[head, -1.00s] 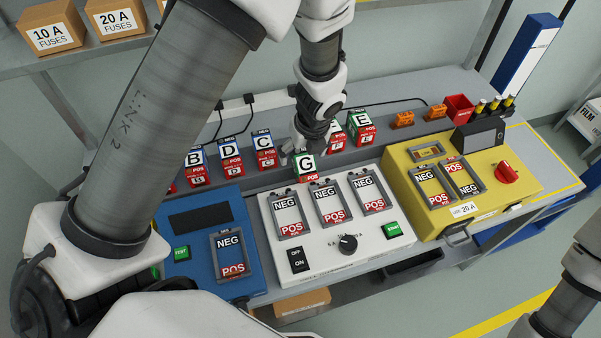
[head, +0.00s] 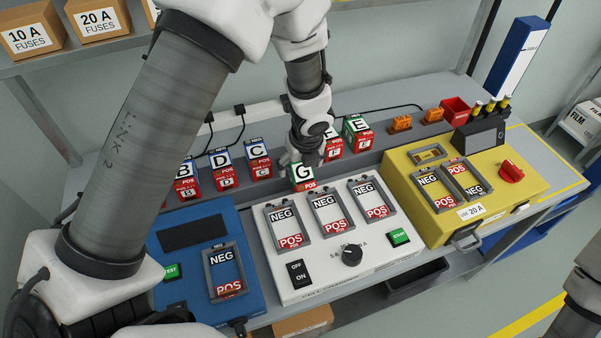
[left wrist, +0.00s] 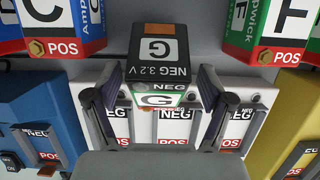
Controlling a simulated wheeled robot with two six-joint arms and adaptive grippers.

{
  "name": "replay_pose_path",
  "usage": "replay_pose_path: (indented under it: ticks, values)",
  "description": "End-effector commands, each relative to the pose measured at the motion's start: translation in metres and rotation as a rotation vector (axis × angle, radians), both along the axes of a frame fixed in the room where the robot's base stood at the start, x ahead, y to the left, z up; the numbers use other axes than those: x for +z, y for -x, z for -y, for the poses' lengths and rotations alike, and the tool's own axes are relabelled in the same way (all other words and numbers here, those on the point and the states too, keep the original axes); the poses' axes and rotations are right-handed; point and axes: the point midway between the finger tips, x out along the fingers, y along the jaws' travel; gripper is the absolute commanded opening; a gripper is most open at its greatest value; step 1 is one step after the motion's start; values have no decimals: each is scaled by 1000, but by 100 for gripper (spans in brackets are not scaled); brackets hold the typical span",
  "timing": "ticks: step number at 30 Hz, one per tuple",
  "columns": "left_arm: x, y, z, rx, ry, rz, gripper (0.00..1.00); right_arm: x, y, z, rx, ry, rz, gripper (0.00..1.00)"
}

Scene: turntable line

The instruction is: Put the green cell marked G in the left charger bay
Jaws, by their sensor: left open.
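The green cell marked G (head: 303,174) stands behind the white cell charger (head: 325,268), close to its back edge. In the left wrist view the cell (left wrist: 158,72) shows its dark NEG face and a green-white side. My left gripper (head: 305,160) is at the cell and partly covers it. In the left wrist view the gripper (left wrist: 160,108) is open, with one finger on each side of the cell and visible gaps. The charger's left bay (head: 283,227) is empty, NEG at the back and POS at the front. My right gripper is out of view.
Cells B (head: 187,188), D (head: 225,178) and C (head: 259,170) stand left of G; cell E (head: 358,142) and a red cell stand right. A blue unit (head: 185,270) flanks the charger on the left, a yellow unit (head: 405,195) on the right.

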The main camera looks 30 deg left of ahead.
Motion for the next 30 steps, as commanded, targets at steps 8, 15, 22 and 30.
replay_pose_path:
  ticks: [8,15,22,30]
  values:
    - [0,0,0,0,-1,-1,0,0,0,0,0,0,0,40]
    - [1,0,0,0,1,1,0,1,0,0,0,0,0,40]
    - [38,-1,0,0,0,3,0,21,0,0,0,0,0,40]
    - [92,-1,0,0,1,2,0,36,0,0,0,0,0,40]
